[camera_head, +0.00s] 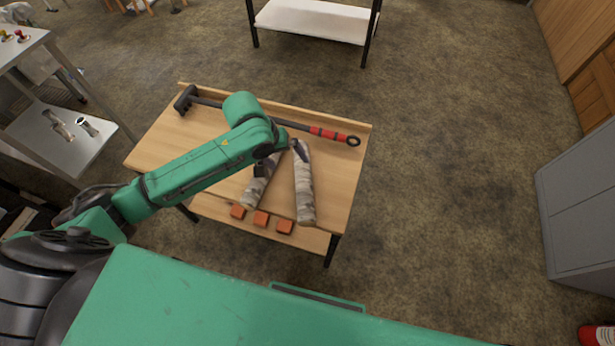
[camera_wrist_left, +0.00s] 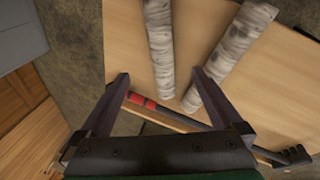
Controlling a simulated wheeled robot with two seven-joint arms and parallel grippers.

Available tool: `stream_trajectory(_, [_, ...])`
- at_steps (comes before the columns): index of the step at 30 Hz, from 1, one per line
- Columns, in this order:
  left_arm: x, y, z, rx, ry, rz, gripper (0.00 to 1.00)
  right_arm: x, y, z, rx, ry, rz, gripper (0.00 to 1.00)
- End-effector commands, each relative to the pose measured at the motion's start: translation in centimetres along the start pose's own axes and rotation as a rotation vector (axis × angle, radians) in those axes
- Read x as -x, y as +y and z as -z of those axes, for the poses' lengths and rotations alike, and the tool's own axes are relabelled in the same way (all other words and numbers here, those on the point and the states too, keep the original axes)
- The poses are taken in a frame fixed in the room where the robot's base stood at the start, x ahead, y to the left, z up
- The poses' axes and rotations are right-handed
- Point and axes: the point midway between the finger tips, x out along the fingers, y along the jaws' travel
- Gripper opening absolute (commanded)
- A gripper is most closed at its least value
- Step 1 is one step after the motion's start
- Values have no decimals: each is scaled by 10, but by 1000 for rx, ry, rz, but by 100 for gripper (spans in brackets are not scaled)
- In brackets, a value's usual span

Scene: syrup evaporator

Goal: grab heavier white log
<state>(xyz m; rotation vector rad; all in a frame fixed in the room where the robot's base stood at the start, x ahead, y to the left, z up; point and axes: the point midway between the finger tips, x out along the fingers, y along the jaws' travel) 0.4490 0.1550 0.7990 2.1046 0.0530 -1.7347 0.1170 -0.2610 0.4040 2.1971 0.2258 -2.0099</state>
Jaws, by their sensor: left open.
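Two whitish birch-like logs lie on a small wooden table (camera_head: 160,140). The right log (camera_head: 304,190) shows almost whole in the head view; the left log (camera_head: 258,190) is partly covered by my left arm. My left gripper (camera_head: 278,156) is open and empty, over the far ends of the logs. In the left wrist view, which sees the table from the opposite side, the gripper (camera_wrist_left: 160,74) has the right log (camera_wrist_left: 160,45) between its fingers, without visible grip. One finger overlaps the end of the left log (camera_wrist_left: 235,45). Which log is heavier cannot be seen.
A metal shelf (camera_head: 85,150) stands left, a grey cabinet (camera_head: 580,200) right. Floor right of the table is clear.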

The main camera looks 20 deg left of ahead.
Motion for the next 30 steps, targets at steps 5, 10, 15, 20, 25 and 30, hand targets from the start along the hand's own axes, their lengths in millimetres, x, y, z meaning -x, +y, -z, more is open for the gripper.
stream_trajectory(5, [-43, 0, -2, 2, -5, 0, 100, -4, 2, -1, 1, 0, -3, 96])
stream_trajectory(10, [-81, 0, -1, 0, -2, -1, 100, -8, 2, -4, 0, -4, -3, 96])
stream_trajectory(15, [-103, 0, 0, -1, -1, -2, 100, -9, 2, -3, -1, -3, -3, 96])
stream_trajectory(20, [-135, -1, 0, -2, -1, -1, 100, -13, 0, -3, -2, -3, 0, 96])
stream_trajectory(25, [-142, -1, 1, -4, 1, -2, 100, -13, -4, -3, -4, -2, 5, 96])
stream_trajectory(30, [-141, -1, 0, -3, 0, -2, 73, -13, -4, -2, -4, -2, 4, 96])
